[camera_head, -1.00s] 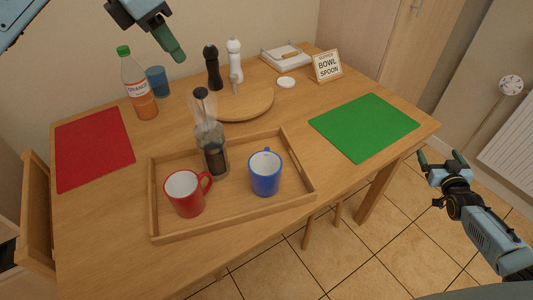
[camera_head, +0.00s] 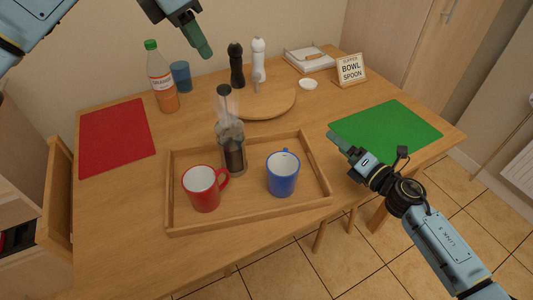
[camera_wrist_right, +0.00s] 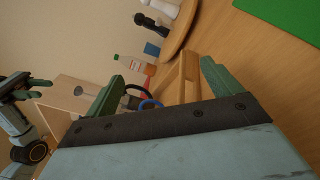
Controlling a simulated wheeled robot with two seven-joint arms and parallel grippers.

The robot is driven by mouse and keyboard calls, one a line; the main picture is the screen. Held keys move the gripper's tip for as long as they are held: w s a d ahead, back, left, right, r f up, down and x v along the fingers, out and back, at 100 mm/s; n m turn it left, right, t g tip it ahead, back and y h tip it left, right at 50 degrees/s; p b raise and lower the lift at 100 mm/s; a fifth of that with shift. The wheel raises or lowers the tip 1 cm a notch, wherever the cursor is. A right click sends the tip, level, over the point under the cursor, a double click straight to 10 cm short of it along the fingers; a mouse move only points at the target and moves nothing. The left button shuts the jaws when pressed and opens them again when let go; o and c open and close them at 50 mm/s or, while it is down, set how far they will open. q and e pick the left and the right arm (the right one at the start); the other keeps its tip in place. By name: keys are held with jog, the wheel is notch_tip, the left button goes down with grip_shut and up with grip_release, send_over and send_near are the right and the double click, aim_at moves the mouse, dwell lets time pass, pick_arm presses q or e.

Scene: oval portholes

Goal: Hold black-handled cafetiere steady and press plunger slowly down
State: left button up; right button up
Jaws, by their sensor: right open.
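The cafetiere (camera_head: 234,155) stands upright on the wooden tray (camera_head: 257,213), behind the two mugs. It has a clear glass body with dark contents low down, and its black plunger knob (camera_head: 224,90) is raised high above it. My left gripper (camera_head: 203,42) is at the top left, above and behind the cafetiere, touching nothing; in the right wrist view its two fingers (camera_wrist_right: 28,88) look apart. My right gripper (camera_head: 340,142) is open and empty, just right of the tray. Its fingers are spread in the wrist view (camera_wrist_right: 160,85). The cafetiere's handle is not clear.
A red mug (camera_head: 203,191) and a blue mug (camera_head: 282,177) stand on the tray near the cafetiere. A round board (camera_head: 280,106), pepper mill (camera_head: 237,68), white mill (camera_head: 258,58) and orange bottle (camera_head: 162,82) stand behind. A green mat (camera_head: 395,130) lies right, a red mat (camera_head: 117,135) left.

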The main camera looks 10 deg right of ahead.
aim_at(226, 127)
jog(key=s+a+r+n+g+y, duration=0.1)
jog(key=s+a+r+n+y, duration=0.15)
jog(key=a+n, duration=0.6)
jog(key=s+a+r+n+g+y, duration=0.1)
jog(key=a+r+n, duration=0.3)
jog(key=a, duration=0.8)
jog(key=shift+n, duration=0.25)
jog(key=x, duration=0.4)
jog(key=f+x, duration=0.1)
jog(key=x, duration=0.8)
jog(key=shift+f, duration=0.25)
